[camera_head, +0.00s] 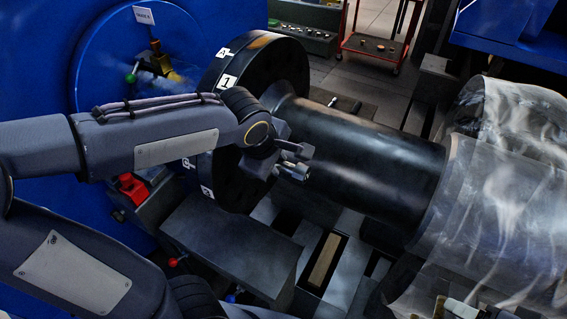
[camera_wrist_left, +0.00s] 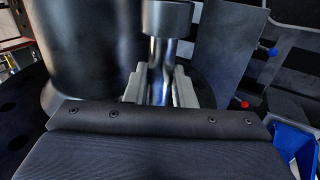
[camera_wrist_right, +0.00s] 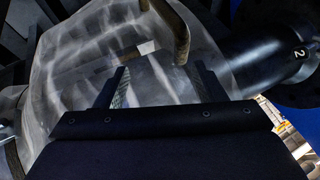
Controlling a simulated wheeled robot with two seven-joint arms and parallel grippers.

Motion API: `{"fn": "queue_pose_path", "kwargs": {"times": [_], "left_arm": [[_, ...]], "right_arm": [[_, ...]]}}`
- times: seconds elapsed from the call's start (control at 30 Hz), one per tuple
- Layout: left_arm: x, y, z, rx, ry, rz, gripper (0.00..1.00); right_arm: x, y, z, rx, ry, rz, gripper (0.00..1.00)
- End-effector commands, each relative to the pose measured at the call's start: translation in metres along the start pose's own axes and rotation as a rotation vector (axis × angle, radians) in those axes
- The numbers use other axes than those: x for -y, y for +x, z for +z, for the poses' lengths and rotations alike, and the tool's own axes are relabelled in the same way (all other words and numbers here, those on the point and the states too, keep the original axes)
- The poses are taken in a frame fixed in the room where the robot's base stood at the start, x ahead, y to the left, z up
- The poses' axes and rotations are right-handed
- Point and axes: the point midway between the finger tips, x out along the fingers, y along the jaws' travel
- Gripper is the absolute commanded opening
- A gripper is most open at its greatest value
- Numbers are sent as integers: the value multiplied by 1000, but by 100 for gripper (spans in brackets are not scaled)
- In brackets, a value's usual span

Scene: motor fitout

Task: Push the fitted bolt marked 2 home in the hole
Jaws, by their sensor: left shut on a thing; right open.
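My left gripper (camera_head: 292,160) is at the near face of the black flange (camera_head: 262,58), beside the black shaft (camera_head: 370,160). It is shut on a silver bolt (camera_head: 294,172). In the left wrist view the bolt (camera_wrist_left: 167,18) shows a wide head beyond the fingers and a shank between them. How far the bolt is in a hole is hidden, and no number shows on it. A mark 2 (camera_wrist_right: 299,53) shows on dark metal in the right wrist view. My right gripper (camera_wrist_right: 160,82) is open and empty, facing the film-wrapped part of the shaft.
Clear wrapping (camera_head: 500,200) covers the shaft's right part. A mark 1 (camera_head: 227,82) is on the flange rim. A blue machine housing (camera_head: 45,60) stands behind. A dark block (camera_head: 230,245) lies below the flange. A red trolley (camera_head: 375,45) stands at the back.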

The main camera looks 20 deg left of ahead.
Motion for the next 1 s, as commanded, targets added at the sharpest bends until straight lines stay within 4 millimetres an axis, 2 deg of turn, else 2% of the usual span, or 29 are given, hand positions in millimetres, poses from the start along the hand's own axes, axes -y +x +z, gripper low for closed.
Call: {"fn": "queue_pose_path", "kwargs": {"times": [0.4,1.0], "left_arm": [[-1,-1,-31,1,-2,5,0],[-1,-1,-35,1,0,5,0]], "right_arm": [[0,-1,0,0,0,0,63],[0,-1,0,0,0,0,63]]}}
